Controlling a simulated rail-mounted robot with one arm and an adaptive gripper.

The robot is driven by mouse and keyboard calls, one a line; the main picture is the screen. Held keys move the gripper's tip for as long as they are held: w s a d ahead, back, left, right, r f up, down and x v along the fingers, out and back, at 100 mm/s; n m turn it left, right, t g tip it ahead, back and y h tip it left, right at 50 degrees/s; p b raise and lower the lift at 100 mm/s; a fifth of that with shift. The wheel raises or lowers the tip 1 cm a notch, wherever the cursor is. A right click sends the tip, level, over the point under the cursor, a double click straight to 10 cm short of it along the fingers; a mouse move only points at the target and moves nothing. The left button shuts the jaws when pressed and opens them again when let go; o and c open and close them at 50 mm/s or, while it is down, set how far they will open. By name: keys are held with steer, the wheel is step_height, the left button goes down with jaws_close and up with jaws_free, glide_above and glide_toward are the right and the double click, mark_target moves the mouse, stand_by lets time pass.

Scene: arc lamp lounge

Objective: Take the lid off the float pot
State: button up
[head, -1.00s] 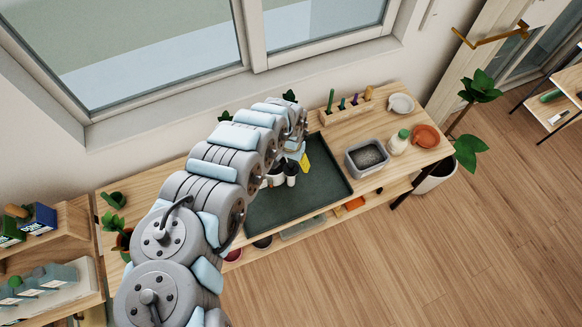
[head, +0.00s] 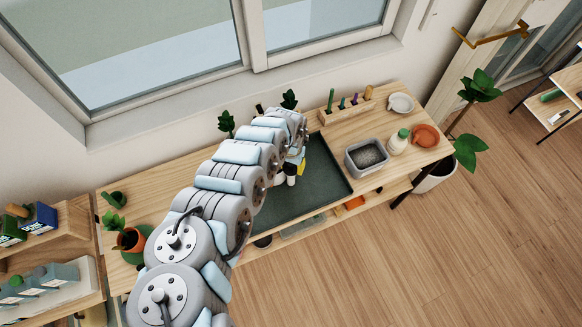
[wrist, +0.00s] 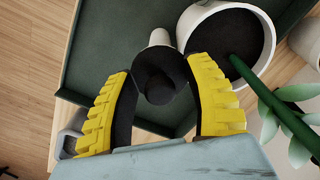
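The float pot (wrist: 159,38) appears to be the small white pot under a dark round top, seen from above in the wrist view. Its dark lid (wrist: 160,78), with a round knob-like part, lies between the fingers of my gripper (wrist: 158,68). The yellow-backed fingers stand apart on either side of the lid; whether the pads touch it is not clear. In the head view my gripper (head: 299,166) is over the dark green tray (head: 325,185). A small white pot (head: 291,179) shows just below it, and my arm hides much around it.
A larger white pot with dark soil (wrist: 270,62) stands close beside the right finger. A green-stemmed plant (wrist: 285,115) is near it. On the bench, a grey tub (head: 352,163), a white bottle (head: 398,145) and terracotta saucers (head: 426,136) stand right of the tray. The tray's right part is clear.

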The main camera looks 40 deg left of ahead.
steer(key=shift+c, duration=0.7)
